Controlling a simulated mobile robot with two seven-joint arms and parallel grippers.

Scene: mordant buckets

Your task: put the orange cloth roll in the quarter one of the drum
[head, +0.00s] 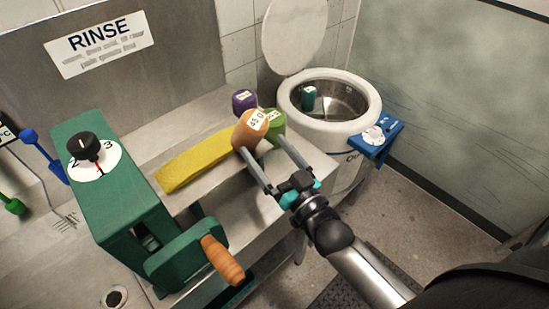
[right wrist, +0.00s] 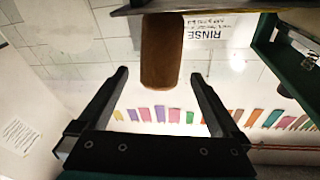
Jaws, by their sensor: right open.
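The orange cloth roll (head: 248,130) with a white label stands on the metal bench, by the end of a yellow cloth (head: 195,160). My right gripper (head: 262,146) is open, its two fingers pointing at the roll. In the right wrist view the roll (right wrist: 162,55) looks brown and lies between and beyond the open fingertips (right wrist: 159,74); I cannot tell whether they touch it. The drum (head: 345,128) is white with a metal inside, its round lid (head: 295,35) raised. A teal roll (head: 309,97) is inside the drum. The quarter markings are not readable. My left gripper is not in view.
A purple roll (head: 243,100) and a green roll (head: 275,122) stand close behind the orange one. A green wringer (head: 120,195) with a dial and orange crank handle (head: 222,260) stands at left. A blue bracket with a white knob (head: 374,134) sits at the drum's right.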

